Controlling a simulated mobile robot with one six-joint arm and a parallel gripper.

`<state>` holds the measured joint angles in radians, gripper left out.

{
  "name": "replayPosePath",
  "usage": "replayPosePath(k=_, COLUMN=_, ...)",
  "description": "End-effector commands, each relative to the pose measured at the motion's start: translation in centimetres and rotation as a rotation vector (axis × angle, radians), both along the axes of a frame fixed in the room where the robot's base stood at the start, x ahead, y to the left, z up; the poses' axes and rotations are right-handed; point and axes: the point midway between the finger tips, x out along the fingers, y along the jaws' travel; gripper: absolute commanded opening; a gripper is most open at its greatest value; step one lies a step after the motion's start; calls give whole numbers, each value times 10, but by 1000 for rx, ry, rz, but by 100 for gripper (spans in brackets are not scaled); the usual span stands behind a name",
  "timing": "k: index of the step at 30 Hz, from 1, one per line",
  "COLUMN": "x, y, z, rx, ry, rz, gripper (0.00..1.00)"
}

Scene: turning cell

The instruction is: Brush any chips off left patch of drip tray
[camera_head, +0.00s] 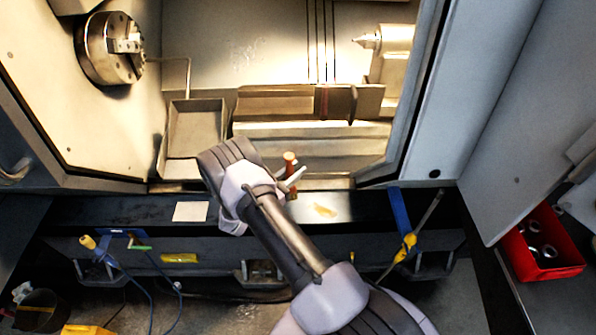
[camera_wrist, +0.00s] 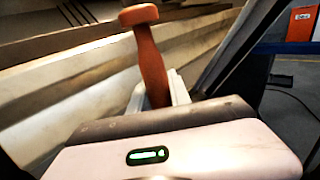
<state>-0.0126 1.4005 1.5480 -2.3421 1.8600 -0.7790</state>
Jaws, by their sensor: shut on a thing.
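My gripper (camera_head: 290,181) is shut on a brush with a reddish-brown handle (camera_head: 291,160), just in front of the lathe opening. In the wrist view the handle (camera_wrist: 149,62) stands up with its rounded end on top. The bristles are hidden in both views. A dark ledge (camera_head: 265,209), which looks like the drip tray, runs along the machine's front below my gripper. A pale square patch (camera_head: 190,211) lies on its left part, apart from my gripper. A tan patch (camera_head: 324,210) lies further right. I cannot make out chips on the pale patch.
The chuck (camera_head: 109,48) is at the upper left and a grey pan (camera_head: 196,130) stands below it. A blue-handled tool (camera_head: 401,212) and a yellow-gripped rod (camera_head: 408,245) are at the right front. A red bin (camera_head: 541,245) holds metal parts.

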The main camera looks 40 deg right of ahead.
Motion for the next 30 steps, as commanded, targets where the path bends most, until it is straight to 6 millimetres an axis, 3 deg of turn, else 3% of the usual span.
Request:
replayPosePath(k=9, x=0, y=7, z=18, rx=0, ry=1, rz=-4, gripper=0)
replayPosePath(k=30, x=0, y=8, z=19, rx=0, ry=1, rz=-5, gripper=0)
